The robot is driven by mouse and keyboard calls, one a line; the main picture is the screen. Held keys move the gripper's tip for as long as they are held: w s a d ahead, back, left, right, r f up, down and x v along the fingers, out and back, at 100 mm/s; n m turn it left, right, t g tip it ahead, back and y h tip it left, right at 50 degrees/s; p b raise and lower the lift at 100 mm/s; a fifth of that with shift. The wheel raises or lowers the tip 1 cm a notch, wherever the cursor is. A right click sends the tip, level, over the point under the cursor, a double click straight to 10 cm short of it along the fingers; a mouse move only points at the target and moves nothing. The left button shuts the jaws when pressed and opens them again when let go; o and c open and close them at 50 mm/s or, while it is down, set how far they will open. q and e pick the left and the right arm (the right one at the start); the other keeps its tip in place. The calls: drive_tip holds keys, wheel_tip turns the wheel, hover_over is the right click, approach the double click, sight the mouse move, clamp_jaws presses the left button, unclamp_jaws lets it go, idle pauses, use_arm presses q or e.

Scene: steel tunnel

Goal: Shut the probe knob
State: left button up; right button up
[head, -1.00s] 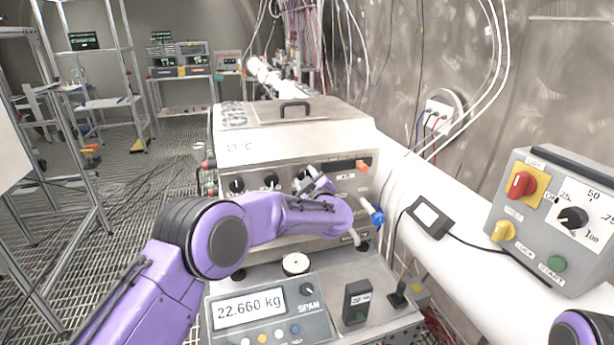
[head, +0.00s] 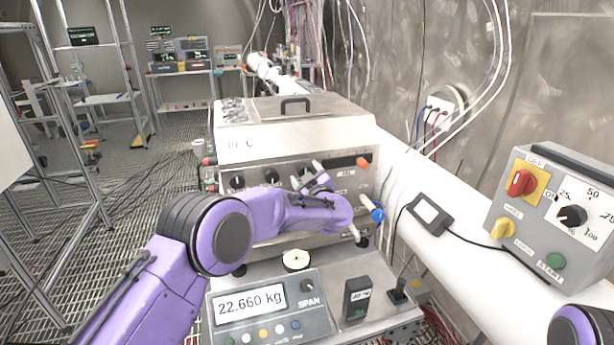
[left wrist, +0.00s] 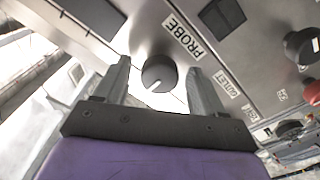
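My left gripper (left wrist: 159,69) is open, with one finger on each side of the knob and a visible gap to each. In the head view my left gripper (head: 307,174) is at the front panel of the steel oven-like box (head: 300,140) and largely covers the knob. My right gripper is not in view.
Other black knobs (head: 272,177) sit left on the same panel. A blue-capped fitting (head: 377,214) sticks out at its right. In front are a scale display (head: 250,305) and a small black box (head: 357,299). A grey control box (head: 556,215) stands at the right.

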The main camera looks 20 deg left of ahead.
use_arm(q)
drive_tip(key=b+v, duration=0.4)
drive_tip(key=v, duration=0.6)
drive_tip(key=shift+s+d, duration=0.2)
drive_tip(key=shift+s, duration=0.05)
